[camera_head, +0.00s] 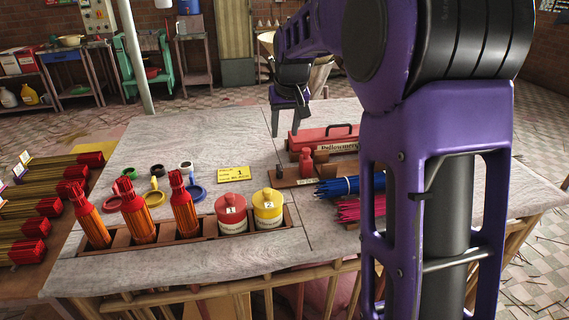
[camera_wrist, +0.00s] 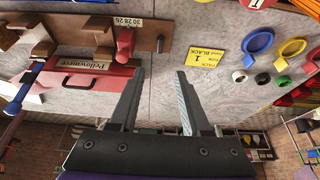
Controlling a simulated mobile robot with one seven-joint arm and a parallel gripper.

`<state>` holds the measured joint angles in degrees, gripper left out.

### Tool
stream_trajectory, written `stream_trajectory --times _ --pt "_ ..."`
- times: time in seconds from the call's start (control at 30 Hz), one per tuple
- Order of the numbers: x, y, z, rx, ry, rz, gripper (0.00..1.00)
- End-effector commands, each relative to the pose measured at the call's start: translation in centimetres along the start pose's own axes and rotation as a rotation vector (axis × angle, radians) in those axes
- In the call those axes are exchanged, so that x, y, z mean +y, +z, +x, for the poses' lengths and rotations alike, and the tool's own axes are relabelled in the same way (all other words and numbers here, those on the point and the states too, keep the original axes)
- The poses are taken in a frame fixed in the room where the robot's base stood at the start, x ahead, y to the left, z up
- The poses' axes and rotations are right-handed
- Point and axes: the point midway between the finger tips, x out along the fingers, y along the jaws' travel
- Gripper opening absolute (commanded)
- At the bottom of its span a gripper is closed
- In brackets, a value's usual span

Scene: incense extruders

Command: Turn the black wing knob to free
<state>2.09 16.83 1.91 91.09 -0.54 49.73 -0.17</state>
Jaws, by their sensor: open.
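A small black knob (camera_head: 279,171) stands at the left end of a brown wooden board (camera_head: 290,184) on the table. It also shows in the wrist view (camera_wrist: 160,44), too small to tell which way its wings point. A red fitting (camera_head: 306,163) sits beside it on the board, above a label (camera_wrist: 127,21) reading 30 28 26. My gripper (camera_head: 289,132) is open and empty, pointing down near the table's back edge, behind the board. In the wrist view my gripper's fingers (camera_wrist: 160,72) are apart, with the knob beyond the gap between their tips.
A red toolbox (camera_head: 325,137) lies right of my gripper. A yellow card (camera_head: 234,173) and coloured rings and caps lie left of the board. Red-orange extruders and two jars (camera_head: 231,214) stand in a front rack. Blue and pink stick bundles (camera_head: 348,187) lie right.

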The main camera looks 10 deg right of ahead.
Motion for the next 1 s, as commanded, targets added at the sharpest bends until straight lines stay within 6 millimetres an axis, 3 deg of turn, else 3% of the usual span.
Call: stream_trajectory --times 0.6,0.8,1.0 --pt "0.0 0.0 12.8 -0.001 0.0 0.001 0.47" --pt "0.0 -0.1 15.6 0.001 0.0 0.001 0.47" --pt "0.0 -0.1 16.6 0.003 0.0 0.001 0.47"
